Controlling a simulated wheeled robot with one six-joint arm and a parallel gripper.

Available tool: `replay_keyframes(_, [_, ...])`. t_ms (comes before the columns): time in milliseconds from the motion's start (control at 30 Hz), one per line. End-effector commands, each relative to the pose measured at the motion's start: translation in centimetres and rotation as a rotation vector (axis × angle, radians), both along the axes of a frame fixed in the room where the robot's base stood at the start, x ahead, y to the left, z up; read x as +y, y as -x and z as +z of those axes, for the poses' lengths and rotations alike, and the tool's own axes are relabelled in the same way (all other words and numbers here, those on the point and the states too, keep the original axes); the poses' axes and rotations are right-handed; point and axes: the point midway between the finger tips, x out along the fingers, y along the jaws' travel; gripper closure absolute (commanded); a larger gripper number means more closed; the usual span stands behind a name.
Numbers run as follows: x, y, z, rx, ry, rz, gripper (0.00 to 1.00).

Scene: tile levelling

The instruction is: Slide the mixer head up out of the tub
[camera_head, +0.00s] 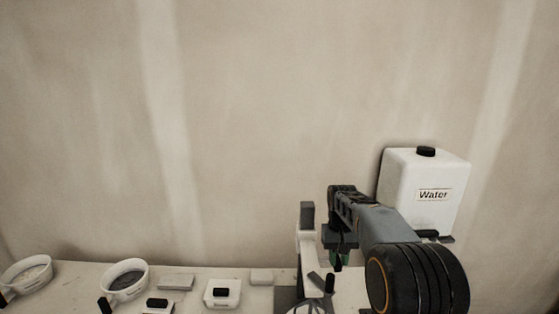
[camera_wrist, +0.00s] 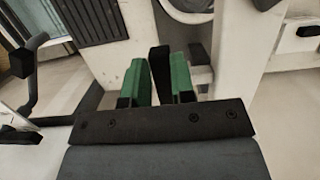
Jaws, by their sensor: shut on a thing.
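My gripper (camera_head: 337,262) is at the white mixer stand (camera_head: 306,250), right of its upright. In the wrist view its two green fingers (camera_wrist: 160,85) are shut on a black handle (camera_wrist: 160,65), which stands upright between them. The handle appears to belong to the mixer head; the head's body is mostly hidden by my gripper. A round tub rim (camera_wrist: 190,12) shows in part at the top of the wrist view. In the head view the tub area is cut off by the bottom edge, so I cannot tell how deep the head sits.
A white water tank (camera_head: 424,190) with a black cap stands behind my arm on the right. The wall above is bare.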

Motion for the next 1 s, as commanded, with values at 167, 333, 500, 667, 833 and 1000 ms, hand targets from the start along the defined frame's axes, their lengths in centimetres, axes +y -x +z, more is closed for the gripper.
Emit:
replay_keyframes(167, [0.0, -0.1, 1.9, -0.005, 0.000, 0.000, 1.00])
replay_keyframes(333, [0.0, -0.1, 3.3, -0.005, 0.000, 0.000, 1.00])
replay_keyframes(500, [0.0, -0.1, 4.6, -0.006, 0.000, 0.000, 1.00])
replay_keyframes(667, [0.0, -0.1, 4.7, -0.005, 0.000, 0.001, 0.69])
replay_keyframes(833, [0.1, -0.1, 4.6, -0.005, -0.001, 0.001, 0.53])
replay_keyframes(1000, [0.2, -0.1, 4.6, -0.004, -0.001, 0.002, 0.40])
